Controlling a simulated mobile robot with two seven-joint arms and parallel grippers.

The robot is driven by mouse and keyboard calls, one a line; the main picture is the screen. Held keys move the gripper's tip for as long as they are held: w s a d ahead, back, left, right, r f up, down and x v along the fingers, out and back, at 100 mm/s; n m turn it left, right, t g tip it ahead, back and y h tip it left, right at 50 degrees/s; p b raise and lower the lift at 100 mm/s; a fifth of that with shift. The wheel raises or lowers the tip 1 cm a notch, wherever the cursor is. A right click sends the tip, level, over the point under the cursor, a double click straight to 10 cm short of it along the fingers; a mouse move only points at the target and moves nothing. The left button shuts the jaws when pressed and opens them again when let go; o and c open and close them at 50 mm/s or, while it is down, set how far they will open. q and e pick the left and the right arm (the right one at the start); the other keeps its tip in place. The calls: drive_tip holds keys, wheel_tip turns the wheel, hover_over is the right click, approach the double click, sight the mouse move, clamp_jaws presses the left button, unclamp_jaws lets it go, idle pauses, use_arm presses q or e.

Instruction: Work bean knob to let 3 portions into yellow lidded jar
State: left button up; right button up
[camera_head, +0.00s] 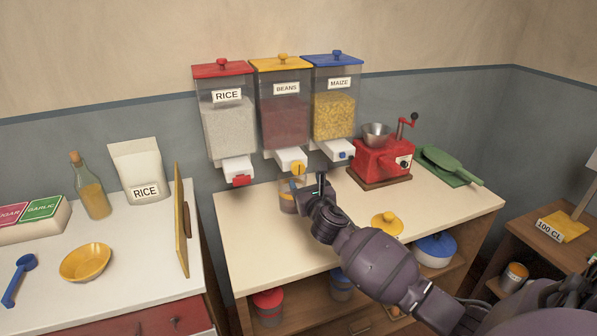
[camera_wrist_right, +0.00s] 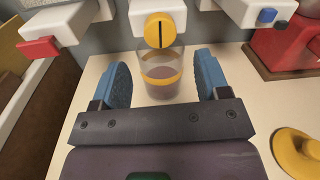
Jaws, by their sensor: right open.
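The beans dispenser (camera_head: 285,115) hangs on the wall between the rice and maize ones. Its round yellow knob (camera_head: 298,168) has a dark slot, which stands upright in the right wrist view (camera_wrist_right: 160,30). The clear jar with a yellow band (camera_wrist_right: 161,75) stands on the counter below the knob, uncovered, with brownish contents visible in its lower part. In the head view the jar (camera_head: 287,203) is partly hidden by my right gripper. My right gripper (camera_wrist_right: 163,80) is open, its blue fingers apart on either side of the jar's near side. The yellow lid (camera_head: 387,224) lies on the counter to the right.
The rice dispenser (camera_head: 226,115) has a red lever; the maize dispenser (camera_head: 334,110) has a blue knob. A red grinder (camera_head: 382,160) stands at the right back. A blue lid (camera_head: 435,248) covers a container on the shelf below. The counter's front left is clear.

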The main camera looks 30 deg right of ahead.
sight(299, 170)
drive_tip(key=b+x, duration=0.1)
drive_tip(key=x, duration=0.5)
drive_tip(key=shift+w+f, duration=0.1)
drive_tip(key=shift+w, duration=0.1)
drive_tip(key=shift+w+d, duration=0.1)
drive_tip(key=shift+w, duration=0.35)
drive_tip(key=c, duration=0.8)
drive_tip(key=shift+c, duration=0.6)
drive_tip(key=shift+m, duration=0.4)
